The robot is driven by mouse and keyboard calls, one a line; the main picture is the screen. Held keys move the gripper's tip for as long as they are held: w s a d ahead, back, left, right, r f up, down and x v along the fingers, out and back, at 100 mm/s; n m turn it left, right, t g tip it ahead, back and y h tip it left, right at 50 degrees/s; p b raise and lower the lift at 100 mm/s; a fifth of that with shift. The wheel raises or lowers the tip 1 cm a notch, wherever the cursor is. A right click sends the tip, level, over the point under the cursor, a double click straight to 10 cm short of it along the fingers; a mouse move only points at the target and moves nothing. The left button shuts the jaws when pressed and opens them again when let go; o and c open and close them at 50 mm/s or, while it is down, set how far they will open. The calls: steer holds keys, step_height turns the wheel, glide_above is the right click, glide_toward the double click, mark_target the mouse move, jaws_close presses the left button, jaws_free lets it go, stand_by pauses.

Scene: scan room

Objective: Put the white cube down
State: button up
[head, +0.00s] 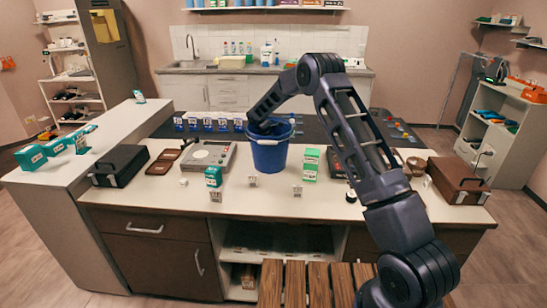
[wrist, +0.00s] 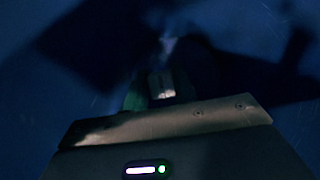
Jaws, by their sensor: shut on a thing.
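A blue bucket (head: 269,156) stands upright on the counter in the head view. My arm reaches down into it from above, and its rim and wall hide my gripper there. In the wrist view the dark blue inside of the bucket (wrist: 40,60) surrounds my gripper (wrist: 162,88). My gripper is shut on a small pale block, the white cube (wrist: 162,84), which shows only dimly. Deep shadow hides most of the fingers and whether the cube touches the bucket's floor.
The counter (head: 150,205) bears a black case (head: 119,165), a grey device (head: 208,155), a green-and-white box (head: 310,163) and several small labelled blocks near the bucket. A brown case (head: 458,180) stands at right. Bare counter shows in front of the bucket.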

steer(key=shift+f, duration=2.15)
steer(key=shift+f, duration=0.1)
steer(key=o, duration=0.9)
steer(key=shift+o, duration=0.2)
steer(key=v, duration=0.7)
steer(key=shift+a+r, duration=0.15)
steer(key=shift+r, duration=0.2)
